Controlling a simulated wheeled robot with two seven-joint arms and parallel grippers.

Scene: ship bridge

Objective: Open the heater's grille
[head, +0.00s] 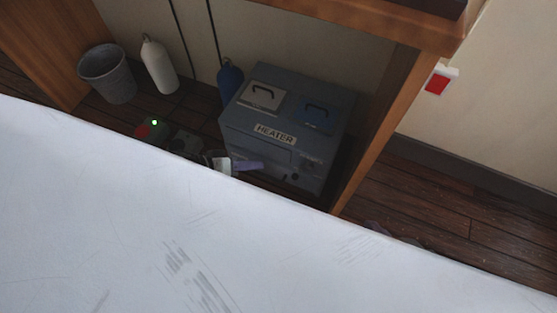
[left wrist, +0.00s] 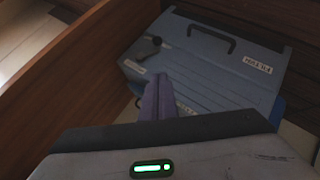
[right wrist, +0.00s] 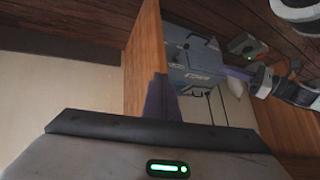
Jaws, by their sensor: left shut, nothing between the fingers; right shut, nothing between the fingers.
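The heater (head: 238,118) is a grey-blue box under the desk, with a HEATER label on its front. In the left wrist view, its front panel (left wrist: 205,75) carries a black handle (left wrist: 212,38), a FILTER label and a dark knob (left wrist: 147,47). I see no clear gap at that panel. My left gripper (head: 250,166) is shut and empty by the heater's lower front; contact is unclear. Its purple fingers (left wrist: 158,97) hide part of the heater's label. My right gripper (right wrist: 160,98) is shut and empty by the desk's side panel, apart from the heater (right wrist: 190,65).
The desk's wooden side panel (head: 375,130) stands right of the heater. Left of it are a blue bottle (head: 229,78), a white bottle (head: 159,65), a grey bin (head: 108,75) and a device with a green light (head: 153,129). Floor at the right (head: 450,205) is mostly clear.

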